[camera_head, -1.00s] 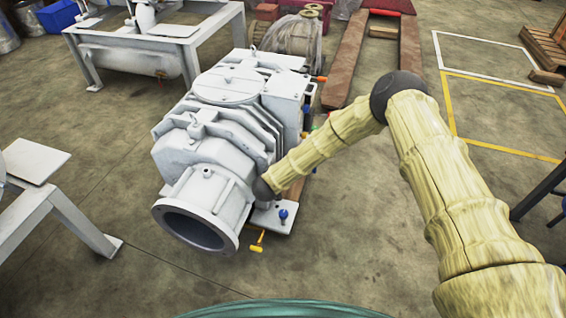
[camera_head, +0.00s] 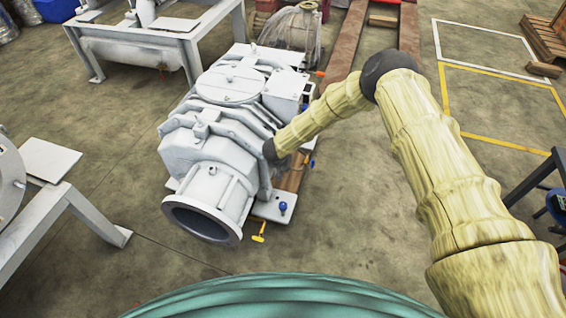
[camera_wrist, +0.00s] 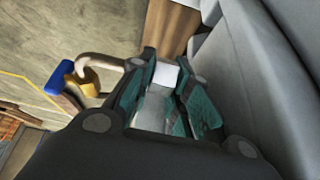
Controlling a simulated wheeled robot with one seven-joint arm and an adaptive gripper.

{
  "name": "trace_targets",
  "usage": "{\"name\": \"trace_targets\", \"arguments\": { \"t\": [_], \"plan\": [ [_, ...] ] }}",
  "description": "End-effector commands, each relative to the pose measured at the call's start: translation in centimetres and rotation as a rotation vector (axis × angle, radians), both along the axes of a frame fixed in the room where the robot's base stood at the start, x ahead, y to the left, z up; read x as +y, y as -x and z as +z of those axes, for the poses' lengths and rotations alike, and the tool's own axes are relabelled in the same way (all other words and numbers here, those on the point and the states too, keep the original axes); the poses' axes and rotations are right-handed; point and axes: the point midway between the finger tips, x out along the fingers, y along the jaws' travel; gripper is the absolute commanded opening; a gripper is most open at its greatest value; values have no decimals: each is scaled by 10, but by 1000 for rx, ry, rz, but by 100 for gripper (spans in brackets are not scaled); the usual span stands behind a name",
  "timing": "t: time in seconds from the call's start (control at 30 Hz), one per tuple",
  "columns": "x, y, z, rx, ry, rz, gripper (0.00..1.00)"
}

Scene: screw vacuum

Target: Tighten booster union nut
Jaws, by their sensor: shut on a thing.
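The pale grey screw vacuum pump (camera_head: 207,160) stands on the floor in the head view, its round open flange facing the front. My arm reaches to the pump's right side, and my gripper is hidden there. In the wrist view my gripper (camera_wrist: 168,105) has its teal pads against the two sides of a light grey metal piece (camera_wrist: 155,108). I cannot tell for certain that this is the booster union nut. A pale bent pipe (camera_wrist: 100,61) runs from a brass fitting with a blue handle (camera_wrist: 62,78) towards the gripper.
The pump's grey wall (camera_wrist: 285,85) is close on the right of the wrist view. A yellow handle (camera_head: 259,232) sticks out low at the pump's front. Grey steel frames (camera_head: 75,215) stand to the left.

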Motion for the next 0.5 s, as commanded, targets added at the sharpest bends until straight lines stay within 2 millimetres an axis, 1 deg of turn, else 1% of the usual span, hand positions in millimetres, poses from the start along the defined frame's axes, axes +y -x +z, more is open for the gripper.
{"name": "trace_targets", "arguments": {
  "t": [0.5],
  "plan": [
    [2,0,0,40,-15,2,0]
  ]
}}
